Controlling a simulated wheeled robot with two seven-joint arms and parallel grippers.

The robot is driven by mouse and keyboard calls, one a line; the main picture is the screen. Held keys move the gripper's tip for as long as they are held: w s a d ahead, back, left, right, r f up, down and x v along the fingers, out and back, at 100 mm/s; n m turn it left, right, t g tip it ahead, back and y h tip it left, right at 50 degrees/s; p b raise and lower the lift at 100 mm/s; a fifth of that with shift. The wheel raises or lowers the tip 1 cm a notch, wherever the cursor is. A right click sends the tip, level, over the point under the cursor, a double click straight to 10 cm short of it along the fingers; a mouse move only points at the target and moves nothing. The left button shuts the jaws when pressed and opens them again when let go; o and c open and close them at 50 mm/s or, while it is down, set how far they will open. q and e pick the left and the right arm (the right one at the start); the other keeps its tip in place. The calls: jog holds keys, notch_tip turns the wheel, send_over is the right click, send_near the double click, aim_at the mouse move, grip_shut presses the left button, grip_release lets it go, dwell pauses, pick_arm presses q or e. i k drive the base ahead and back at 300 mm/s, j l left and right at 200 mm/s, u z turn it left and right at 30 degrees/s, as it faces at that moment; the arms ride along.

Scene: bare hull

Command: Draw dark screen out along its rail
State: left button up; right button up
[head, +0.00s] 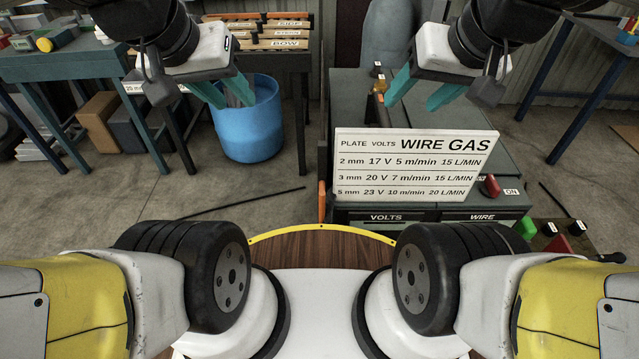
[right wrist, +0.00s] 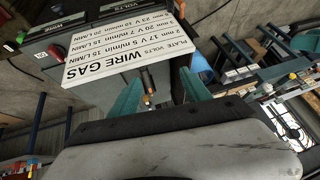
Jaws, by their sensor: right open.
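I cannot make out the dark screen or its rail for certain. A dark upright panel (head: 349,32) stands at the back, left of a grey rounded cylinder, and I cannot tell if it is the screen. My left gripper (head: 225,98) is open and empty, in front of the blue bin. My right gripper (head: 411,104) is open and empty above the grey welding machine (head: 350,112), behind the white settings board (head: 415,165). The board also shows in the right wrist view (right wrist: 118,52), beyond the teal fingers.
A brass-tipped fitting (head: 379,87) stands on the machine near my right gripper. A blue bin (head: 248,125) stands left of the machine. Workbenches (head: 75,65) are at the left and right (head: 590,45). Coloured buttons (head: 527,227) are at the right front. Concrete floor is open at left.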

aim_at(321, 145)
jog(key=k+j+z, duration=0.25)
jog(key=z, duration=0.15)
jog(key=k+j+z, duration=0.35)
jog(key=k+z, duration=0.2)
jog(key=z, duration=0.2)
